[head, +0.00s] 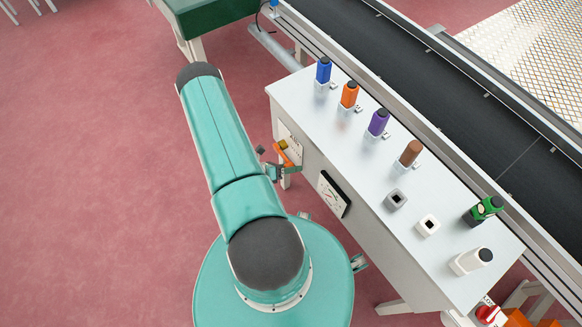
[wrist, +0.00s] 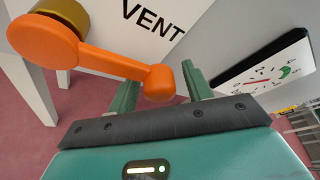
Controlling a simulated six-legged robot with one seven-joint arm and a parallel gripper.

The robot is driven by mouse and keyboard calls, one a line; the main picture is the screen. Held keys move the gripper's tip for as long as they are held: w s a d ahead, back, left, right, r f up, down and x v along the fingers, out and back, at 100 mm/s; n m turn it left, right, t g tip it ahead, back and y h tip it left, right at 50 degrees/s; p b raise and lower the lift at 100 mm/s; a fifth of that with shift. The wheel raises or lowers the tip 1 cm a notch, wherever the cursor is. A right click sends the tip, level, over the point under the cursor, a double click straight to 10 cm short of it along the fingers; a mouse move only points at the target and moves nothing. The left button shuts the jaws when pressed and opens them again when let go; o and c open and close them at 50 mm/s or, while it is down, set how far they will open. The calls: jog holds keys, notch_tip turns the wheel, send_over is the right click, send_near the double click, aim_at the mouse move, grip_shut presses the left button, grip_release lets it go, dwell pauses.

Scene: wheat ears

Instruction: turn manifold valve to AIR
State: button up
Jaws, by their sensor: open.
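The manifold valve's orange lever (wrist: 110,62) fills the upper left of the wrist view, with a brass-coloured hub (wrist: 62,10) at its left end. It runs right to a rounded knob, beside the word VENT on the white panel (wrist: 190,12). My gripper (wrist: 159,77) is open, its green fingers on either side of the knob; contact cannot be told. In the head view the lever (head: 284,151) shows small on the bench's near side, with my gripper (head: 284,171) close to it, partly hidden by my arm. No AIR label is readable.
A dial gauge (head: 333,194) is mounted right of the valve and also shows in the wrist view (wrist: 268,74). A black conveyor (head: 440,85) runs behind. Red floor at left is clear.

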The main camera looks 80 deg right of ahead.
jog(key=shift+s, duration=0.1)
jog(key=shift+c, duration=0.2)
grip_shut()
